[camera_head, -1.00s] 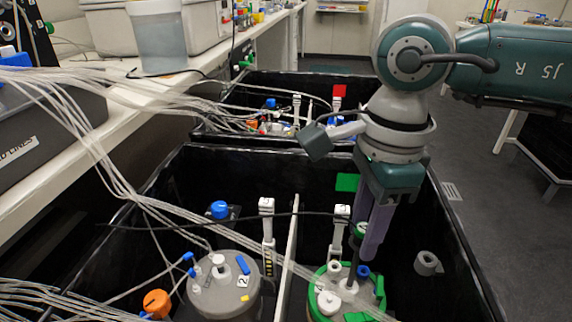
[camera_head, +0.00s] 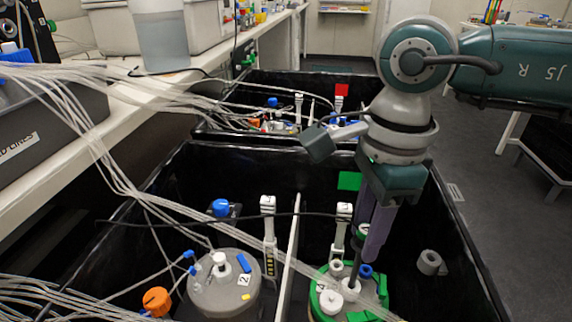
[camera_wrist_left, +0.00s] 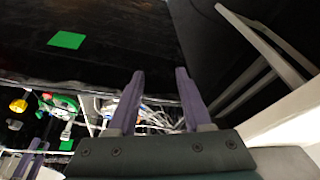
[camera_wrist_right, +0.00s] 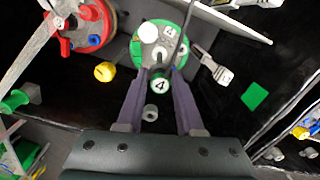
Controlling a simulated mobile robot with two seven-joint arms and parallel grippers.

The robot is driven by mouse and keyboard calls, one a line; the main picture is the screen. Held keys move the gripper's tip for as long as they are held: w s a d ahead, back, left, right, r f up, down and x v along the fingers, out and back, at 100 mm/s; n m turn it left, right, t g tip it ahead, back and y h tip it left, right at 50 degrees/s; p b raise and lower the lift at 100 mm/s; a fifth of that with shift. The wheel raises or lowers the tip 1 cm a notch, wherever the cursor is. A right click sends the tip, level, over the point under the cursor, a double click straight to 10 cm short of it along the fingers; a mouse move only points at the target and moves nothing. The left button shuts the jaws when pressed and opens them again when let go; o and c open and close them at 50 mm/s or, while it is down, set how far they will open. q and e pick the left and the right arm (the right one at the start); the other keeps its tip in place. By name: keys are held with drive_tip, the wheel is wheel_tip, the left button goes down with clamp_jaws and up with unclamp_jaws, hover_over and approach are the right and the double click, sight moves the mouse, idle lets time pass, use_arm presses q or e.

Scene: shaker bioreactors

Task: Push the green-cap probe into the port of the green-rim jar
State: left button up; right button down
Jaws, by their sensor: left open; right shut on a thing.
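My right gripper (camera_head: 374,240) is shut on the green-cap probe (camera_head: 363,231), above the lid of the green-rim jar (camera_head: 333,305). In the right wrist view, the probe's cap (camera_wrist_right: 161,87), marked 4, sits between the fingertips (camera_wrist_right: 159,74). The probe's dark shaft runs down to a white fitting on the jar lid; I cannot tell how deep its tip is. The green-rim jar (camera_wrist_right: 137,52) also shows beyond the cap there. My left gripper (camera_wrist_left: 157,75) is open and empty in the left wrist view, out of the head view.
A grey-lidded jar (camera_head: 222,292) stands left of a white divider (camera_head: 288,258) in the black crate (camera_head: 452,235). White clips, an orange cap (camera_head: 157,301) and many clear tubes lie close by. A second crate with a red patch (camera_head: 341,90) stands behind.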

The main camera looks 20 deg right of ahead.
sight(350, 287)
drive_tip(key=shift+f+b, duration=0.5)
drive_tip(key=shift+f, duration=0.15)
idle(0.4)
drive_tip(key=shift+f+b, duration=0.7)
drive_tip(key=shift+b, duration=0.1)
idle(0.4)
drive_tip(key=shift+f, duration=0.1)
idle(0.5)
drive_tip(key=shift+f+b, duration=0.6)
drive_tip(key=shift+b, duration=0.1)
drive_tip(key=shift+f+b, duration=0.35)
drive_tip(key=shift+f, duration=0.05)
idle(0.6)
drive_tip(key=shift+f+b, duration=0.5)
idle(0.6)
drive_tip(key=shift+f+b, duration=0.45)
drive_tip(key=shift+f, duration=0.05)
drive_tip(key=shift+f+b, duration=0.3)
idle(0.7)
